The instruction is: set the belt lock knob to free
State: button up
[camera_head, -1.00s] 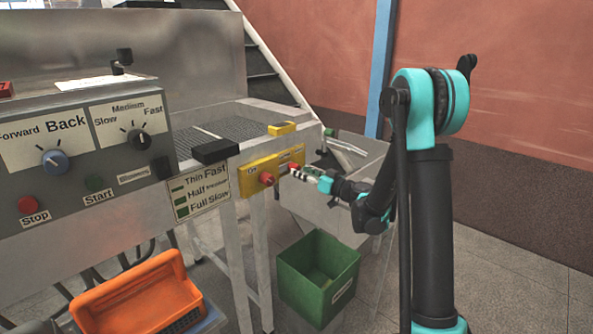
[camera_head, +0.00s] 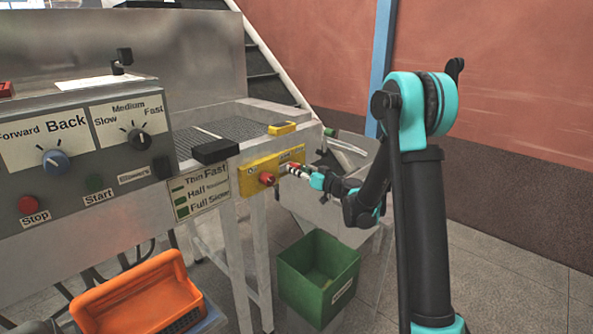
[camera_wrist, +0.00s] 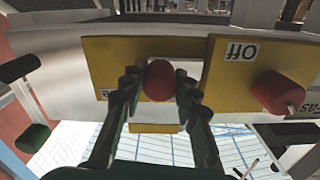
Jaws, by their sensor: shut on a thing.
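A yellow panel (camera_head: 252,183) on the front of the machine's right end carries two red knobs. My gripper (camera_head: 294,169) is at the right-hand knob. In the wrist view, which shows the panel upside down, my gripper (camera_wrist: 160,92) has its two dark fingers on either side of a round red knob (camera_wrist: 158,80) and is shut on it. The other red knob (camera_head: 267,178) is free, to the left in the head view; it also shows in the wrist view (camera_wrist: 277,92), near an "Off" label (camera_wrist: 241,50). I cannot read the held knob's label or its setting.
A black handle (camera_head: 215,151) juts out left of the yellow panel, above a speed label plate (camera_head: 200,192). A green bin (camera_head: 318,280) stands on the floor below. An orange basket (camera_head: 140,295) is at lower left. The floor at right is clear.

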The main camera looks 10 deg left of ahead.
grip_shut()
jog(key=shift+w+d, duration=0.7)
jog(key=shift+w, duration=0.2)
jog(key=shift+w+d, duration=0.7)
jog(key=shift+w, duration=0.15)
jog(key=o, duration=1.1)
grip_release()
jog(key=v, duration=1.2)
jog(key=shift+s, duration=0.1)
